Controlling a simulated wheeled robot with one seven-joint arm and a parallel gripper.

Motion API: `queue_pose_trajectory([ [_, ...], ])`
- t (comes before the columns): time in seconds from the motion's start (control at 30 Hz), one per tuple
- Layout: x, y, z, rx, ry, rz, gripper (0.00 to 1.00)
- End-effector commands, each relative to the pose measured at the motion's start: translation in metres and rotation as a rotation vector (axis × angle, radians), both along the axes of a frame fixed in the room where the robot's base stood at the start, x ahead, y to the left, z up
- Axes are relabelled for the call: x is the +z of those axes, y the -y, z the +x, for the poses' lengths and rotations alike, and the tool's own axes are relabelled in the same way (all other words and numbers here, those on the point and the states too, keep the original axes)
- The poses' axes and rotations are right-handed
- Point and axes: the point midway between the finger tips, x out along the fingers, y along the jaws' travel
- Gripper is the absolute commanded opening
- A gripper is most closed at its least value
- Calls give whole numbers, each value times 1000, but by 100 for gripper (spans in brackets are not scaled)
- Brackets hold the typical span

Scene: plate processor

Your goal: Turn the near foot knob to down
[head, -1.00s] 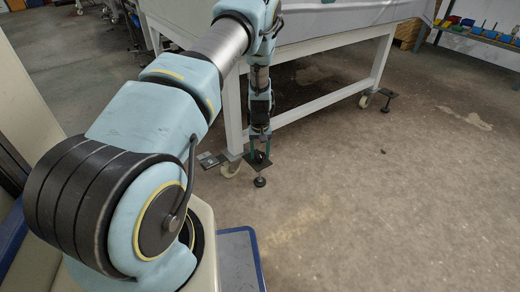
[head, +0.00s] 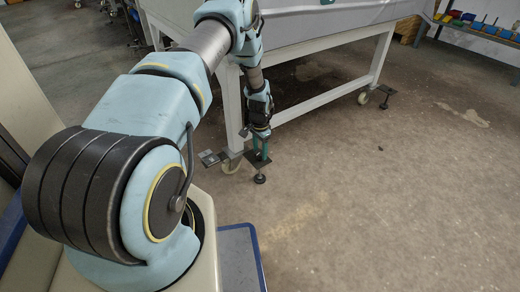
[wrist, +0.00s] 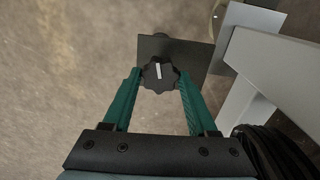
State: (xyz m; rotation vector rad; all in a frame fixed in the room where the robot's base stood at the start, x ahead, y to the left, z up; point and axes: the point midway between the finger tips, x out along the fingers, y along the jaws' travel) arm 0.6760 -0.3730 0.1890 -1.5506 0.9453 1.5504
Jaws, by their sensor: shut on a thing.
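The near foot knob (wrist: 160,74) is black and lobed, with a white mark on its top that runs almost straight up and down in the wrist view. It sits over a dark flat bracket plate (wrist: 185,48) beside the table leg. My gripper (wrist: 159,82) has its two green fingers shut on the knob, one on each side. In the head view my gripper (head: 261,155) reaches down to the foot at the near table leg. The round foot pad (head: 260,179) shows below it; the knob itself is mostly hidden there by the fingers.
The white machine frame's near leg (head: 231,110) stands just behind my gripper, with a caster (head: 230,166) next to the foot. Another foot (head: 386,104) and caster are at the far leg. The floor to the right is clear.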

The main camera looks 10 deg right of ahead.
Motion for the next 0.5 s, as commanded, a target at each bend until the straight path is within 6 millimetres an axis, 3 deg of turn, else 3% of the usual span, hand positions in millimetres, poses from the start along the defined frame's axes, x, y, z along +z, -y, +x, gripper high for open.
queue_pose_trajectory([
  [0.5, 1, 1, 1, -462, 5, -3, 3],
])
